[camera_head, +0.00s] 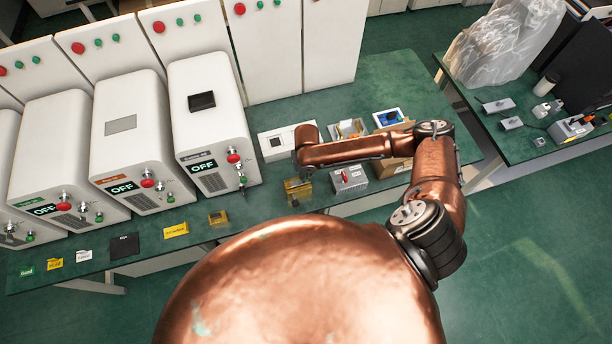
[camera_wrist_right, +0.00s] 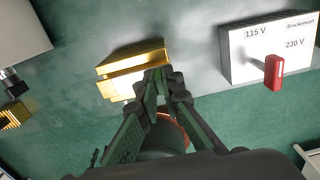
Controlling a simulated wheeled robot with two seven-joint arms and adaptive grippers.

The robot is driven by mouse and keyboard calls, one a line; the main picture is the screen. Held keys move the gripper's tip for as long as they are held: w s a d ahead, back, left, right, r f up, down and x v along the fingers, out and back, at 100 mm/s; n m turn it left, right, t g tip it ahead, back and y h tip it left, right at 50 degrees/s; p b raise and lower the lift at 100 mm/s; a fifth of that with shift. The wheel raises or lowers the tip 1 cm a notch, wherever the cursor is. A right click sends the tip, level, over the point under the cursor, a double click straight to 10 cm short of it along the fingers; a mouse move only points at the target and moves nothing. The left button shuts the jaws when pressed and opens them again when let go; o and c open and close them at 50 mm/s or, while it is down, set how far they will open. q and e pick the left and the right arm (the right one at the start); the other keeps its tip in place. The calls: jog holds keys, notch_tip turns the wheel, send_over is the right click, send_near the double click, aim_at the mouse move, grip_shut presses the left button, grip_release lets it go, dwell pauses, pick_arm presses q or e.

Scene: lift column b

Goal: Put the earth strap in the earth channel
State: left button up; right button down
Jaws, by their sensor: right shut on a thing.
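A brass-yellow block with a groove along it, which looks like the earth channel (camera_wrist_right: 128,66), sits on the green bench; it also shows in the head view (camera_head: 297,187). My right gripper (camera_wrist_right: 164,82) is shut, with its fingertips at the near right edge of that block. A copper-orange curved edge (camera_wrist_right: 176,128) shows between its fingers and may be part of the earth strap; most of what it grips is hidden. Whether the held thing touches the channel I cannot tell. My left gripper is not in view.
A grey box with a red switch (camera_wrist_right: 273,72), marked 115 V and 230 V, stands right of the channel. A smaller brass-yellow piece (camera_head: 217,217) lies to the left, near a white unit (camera_head: 212,125). Labels line the bench's front edge. Bare bench surrounds the channel.

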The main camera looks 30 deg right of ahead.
jog(key=shift+f+b, duration=0.35)
jog(key=shift+f, duration=0.5)
jog(key=c, duration=2)
grip_release()
notch_tip(320, 180, up, 12)
jog(key=shift+f, duration=0.1)
